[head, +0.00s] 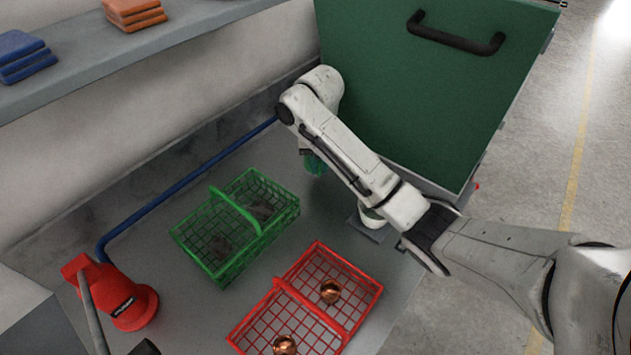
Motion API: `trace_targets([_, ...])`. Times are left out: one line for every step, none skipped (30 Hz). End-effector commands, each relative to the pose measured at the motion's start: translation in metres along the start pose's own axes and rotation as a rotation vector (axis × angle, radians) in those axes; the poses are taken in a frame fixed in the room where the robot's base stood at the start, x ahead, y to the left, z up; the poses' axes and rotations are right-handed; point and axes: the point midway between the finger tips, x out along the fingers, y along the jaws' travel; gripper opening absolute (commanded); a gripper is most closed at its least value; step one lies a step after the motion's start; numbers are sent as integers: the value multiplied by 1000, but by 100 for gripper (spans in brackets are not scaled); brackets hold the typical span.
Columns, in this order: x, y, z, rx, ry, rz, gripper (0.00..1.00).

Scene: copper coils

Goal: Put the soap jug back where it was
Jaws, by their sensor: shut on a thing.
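My gripper (307,152) points down near the back of the bench, beside the green cabinet's left side, and is largely hidden by my own wrist. It is shut on the soap jug (316,164), of which only a small green part shows below the wrist. The rest of the jug is hidden, so I cannot tell whether it touches the bench.
A green wire basket (183,239) with dark pieces and a red wire basket (377,289) with copper coils stand on the bench. A red tool (128,304) is front left. A pale round object (371,218) is partly behind my arm. The green cabinet (420,95) blocks the back right.

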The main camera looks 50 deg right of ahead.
Motion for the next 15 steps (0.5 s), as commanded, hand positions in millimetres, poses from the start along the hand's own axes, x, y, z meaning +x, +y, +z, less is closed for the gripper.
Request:
trace_targets([8, 3, 4, -1, -1, -1, 0])
trace_targets([10, 3, 6, 0, -1, -1, 0])
trace_targets([11, 4, 7, 0, -1, 0, 0])
trace_targets([12, 5, 8, -1, -1, 0, 0])
trace_targets([12, 5, 9, -1, -1, 0, 0])
trace_targets([15, 6, 10, -1, 0, 0, 0])
trace_targets([18, 7, 11, -1, 0, -1, 0])
trace_targets([21, 8, 13, -1, 0, -1, 0])
trace_targets([22, 8, 14, -1, 1, 0, 0])
trace_targets([26, 8, 13, 0, 3, -1, 0])
trace_targets([30, 8, 13, 0, 3, -1, 0])
trace_targets([35, 7, 13, 1, 3, -1, 0])
trace_targets([38, 7, 13, 1, 2, -1, 0])
trace_targets([41, 8, 13, 1, 1, -1, 0])
trace_targets([44, 8, 13, 1, 0, -1, 0])
